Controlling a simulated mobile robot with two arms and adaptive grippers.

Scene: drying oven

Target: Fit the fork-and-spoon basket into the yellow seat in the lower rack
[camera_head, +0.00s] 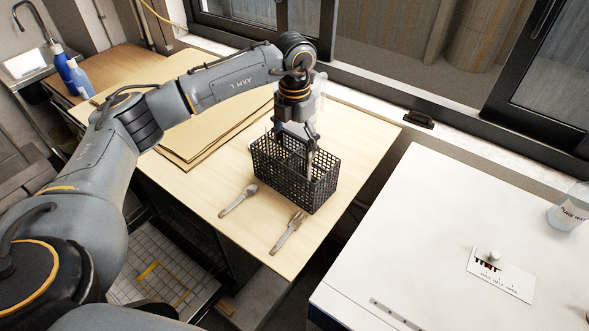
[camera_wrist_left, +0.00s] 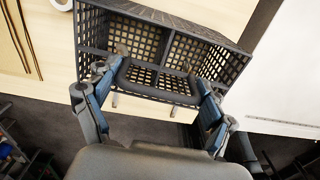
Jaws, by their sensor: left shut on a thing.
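The black mesh basket (camera_head: 322,192) stands on the light wooden table, upright as far as I can tell. My left gripper (camera_head: 303,138) reaches down from above and is shut on the basket's handle. In the left wrist view the handle (camera_wrist_left: 160,80) of the basket (camera_wrist_left: 92,28) lies between the two fingers of this gripper (camera_wrist_left: 156,95). A spoon (camera_head: 238,200) and a fork (camera_head: 287,232) lie on the table in front of the basket. The yellow seat (camera_head: 148,271) is in the wire lower rack (camera_head: 186,252), below the table at lower left. My right gripper is out of view.
Flat brown boards (camera_head: 215,128) lie behind the basket to the left. A white-topped unit (camera_head: 430,220) stands right of the table across a gap. The table's front edge lies between basket and rack.

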